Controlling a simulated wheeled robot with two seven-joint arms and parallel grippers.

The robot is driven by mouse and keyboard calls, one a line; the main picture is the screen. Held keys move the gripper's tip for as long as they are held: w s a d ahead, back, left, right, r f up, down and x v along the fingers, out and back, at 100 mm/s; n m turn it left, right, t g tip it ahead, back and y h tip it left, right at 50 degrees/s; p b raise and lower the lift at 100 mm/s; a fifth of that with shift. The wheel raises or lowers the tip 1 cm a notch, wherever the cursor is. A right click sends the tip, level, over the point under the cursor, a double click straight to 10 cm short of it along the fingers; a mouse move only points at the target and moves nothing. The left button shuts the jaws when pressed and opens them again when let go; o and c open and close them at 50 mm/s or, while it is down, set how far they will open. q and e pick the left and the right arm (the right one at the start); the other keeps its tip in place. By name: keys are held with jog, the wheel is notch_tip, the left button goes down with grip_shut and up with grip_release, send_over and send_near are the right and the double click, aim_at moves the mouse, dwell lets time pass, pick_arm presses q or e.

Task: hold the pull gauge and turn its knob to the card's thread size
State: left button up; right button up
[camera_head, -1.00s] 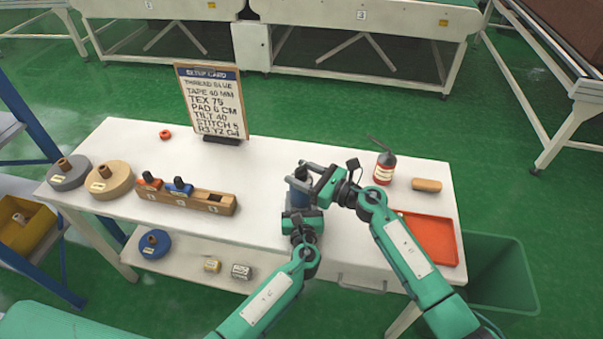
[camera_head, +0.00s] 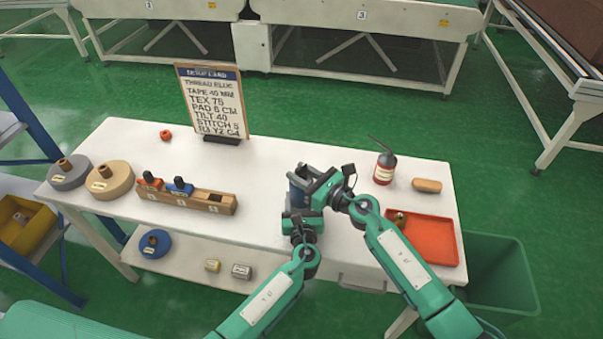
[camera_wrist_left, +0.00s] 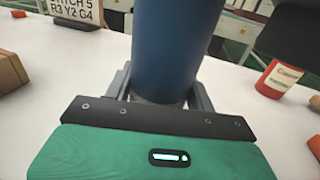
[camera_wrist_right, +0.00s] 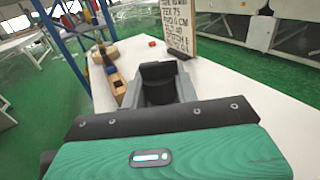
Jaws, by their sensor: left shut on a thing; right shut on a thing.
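The pull gauge (camera_head: 297,192) is a dark blue upright cylinder above the front middle of the white table; it fills the middle of the left wrist view (camera_wrist_left: 176,50). My left gripper (camera_head: 300,212) is shut around its body. My right gripper (camera_head: 316,180) is over the gauge's top and shut on the black knob (camera_wrist_right: 158,88), seen between the fingers in the right wrist view. The knob's scale cannot be read. The setup card (camera_head: 212,102) stands upright at the back of the table and reads "TEX 75" among its lines.
A wooden block (camera_head: 187,199) with red and blue pieces and tape rolls (camera_head: 110,180) are at the left. A small red bottle (camera_head: 384,168), a tan roll (camera_head: 427,186) and an orange tray (camera_head: 431,240) are at the right. A green bin (camera_head: 498,285) stands beside the table.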

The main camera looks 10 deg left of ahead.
jog(key=shift+d+f+m+t+h, duration=0.1)
jog(key=shift+m+t+h, duration=0.5)
jog(key=shift+t, duration=0.1)
jog(key=o, duration=1)
jog(key=shift+c, duration=0.2)
jog(key=v, duration=1.2)
